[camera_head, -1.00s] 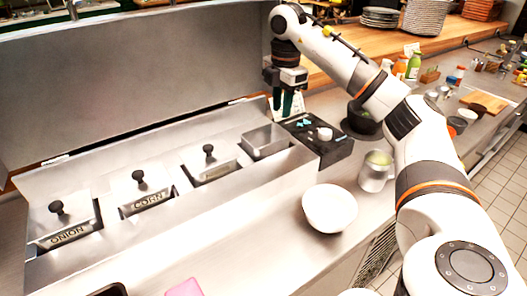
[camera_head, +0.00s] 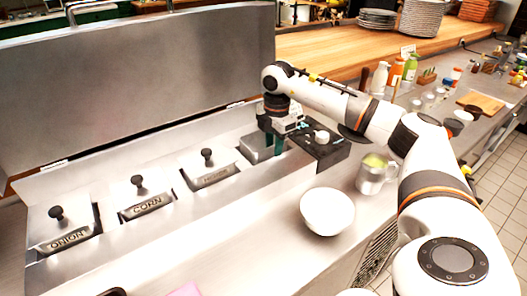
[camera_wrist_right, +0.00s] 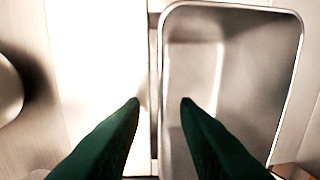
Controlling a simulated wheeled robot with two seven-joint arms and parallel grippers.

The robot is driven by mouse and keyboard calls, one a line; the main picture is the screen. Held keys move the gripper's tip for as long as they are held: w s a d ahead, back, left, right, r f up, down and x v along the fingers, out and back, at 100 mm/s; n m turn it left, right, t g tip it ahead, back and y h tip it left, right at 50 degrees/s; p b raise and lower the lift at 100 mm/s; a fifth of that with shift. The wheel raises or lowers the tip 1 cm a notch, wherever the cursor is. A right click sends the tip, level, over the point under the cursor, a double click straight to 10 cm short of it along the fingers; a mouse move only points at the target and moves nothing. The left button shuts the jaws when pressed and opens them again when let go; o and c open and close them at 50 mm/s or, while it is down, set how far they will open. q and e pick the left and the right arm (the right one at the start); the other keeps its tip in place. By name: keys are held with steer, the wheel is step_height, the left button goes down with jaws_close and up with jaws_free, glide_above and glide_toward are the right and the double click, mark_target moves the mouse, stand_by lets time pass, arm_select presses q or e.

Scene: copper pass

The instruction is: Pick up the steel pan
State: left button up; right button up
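The steel pan (camera_head: 256,152) is an open, empty rectangular metal pan at the right end of the row of inserts in the steel counter. It fills the right half of the right wrist view (camera_wrist_right: 232,70). My right gripper (camera_head: 271,140) is low over the pan, with its green fingers pointing down. In the right wrist view the fingers (camera_wrist_right: 160,102) are apart, one on each side of the pan's left wall in the picture, with nothing held. Whether they touch the wall, I cannot tell. My left gripper is not in view.
Lidded inserts marked ONION (camera_head: 68,238) and CORN (camera_head: 147,206), and another lidded one (camera_head: 209,178), line up to the left. A white bowl (camera_head: 327,211) and a metal jug (camera_head: 372,178) sit in front.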

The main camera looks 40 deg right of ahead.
jaws_close()
steer(key=shift+r, duration=0.1)
